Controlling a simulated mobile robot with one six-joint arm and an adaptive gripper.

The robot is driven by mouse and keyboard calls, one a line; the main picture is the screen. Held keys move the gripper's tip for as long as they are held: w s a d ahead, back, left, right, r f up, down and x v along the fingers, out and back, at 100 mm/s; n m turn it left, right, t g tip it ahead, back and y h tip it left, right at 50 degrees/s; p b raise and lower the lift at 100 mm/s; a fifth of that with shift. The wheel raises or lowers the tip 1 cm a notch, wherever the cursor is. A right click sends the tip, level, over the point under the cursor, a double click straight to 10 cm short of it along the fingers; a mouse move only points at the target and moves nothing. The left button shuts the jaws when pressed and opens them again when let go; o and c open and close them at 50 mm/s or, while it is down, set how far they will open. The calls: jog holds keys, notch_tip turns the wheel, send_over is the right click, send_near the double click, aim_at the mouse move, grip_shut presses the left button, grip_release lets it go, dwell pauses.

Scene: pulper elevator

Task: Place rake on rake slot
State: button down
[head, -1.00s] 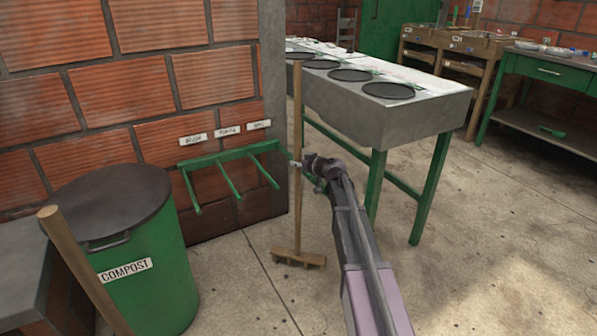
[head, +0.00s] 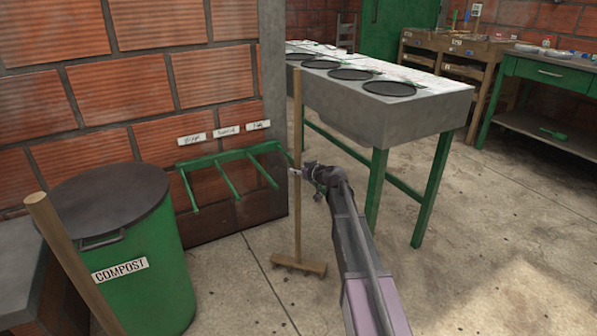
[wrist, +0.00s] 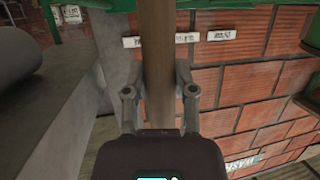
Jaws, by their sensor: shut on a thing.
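The rake is a long wooden tool, with its handle (head: 298,115) upright and a wide head (head: 299,265) at its lower end, just above or on the floor; I cannot tell which. My gripper (head: 299,172) is shut on the handle about midway. In the wrist view my gripper (wrist: 160,92) has a finger on each side of the handle (wrist: 157,70). A green wall rack (head: 225,157) with several prongs is just left of the rake. White labels (head: 227,131) are on the wall above it, too blurred to read surely. The rake is apart from the prongs.
A green compost bin (head: 160,270) with a dark lid stands at left, a slanted wooden pole (head: 72,260) before it. A concrete table (head: 420,115) on green legs stands right behind the rake. Floor (head: 480,280) at right is clear.

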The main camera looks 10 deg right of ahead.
jog(key=shift+c, duration=2.1)
grip_release()
jog(key=p+v, duration=0.3)
jog(key=v, duration=0.9)
